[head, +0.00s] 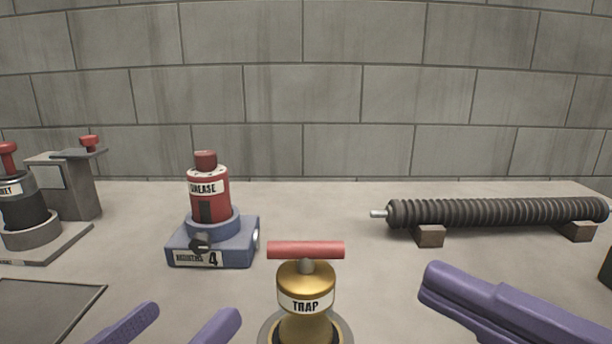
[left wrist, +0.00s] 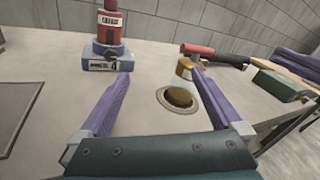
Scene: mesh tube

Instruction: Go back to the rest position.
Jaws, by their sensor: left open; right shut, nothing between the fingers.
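My left gripper (head: 191,313) is low in the head view, left of the brass trap (head: 306,290). Its two purple fingers are apart with nothing between them; it also shows in the left wrist view (left wrist: 160,74). The trap is labelled TRAP and has a red crossbar handle (head: 306,250). My right gripper (head: 437,283) is to the right of the trap, shut and empty.
A red grease bottle (head: 209,190) stands on a blue numbered base (head: 212,244) beyond my left gripper. A black bottle (head: 22,203) and grey stand (head: 75,190) are at far left. A ribbed tube (head: 495,213) lies on wooden blocks at right. A flat plate (head: 45,308) lies front left.

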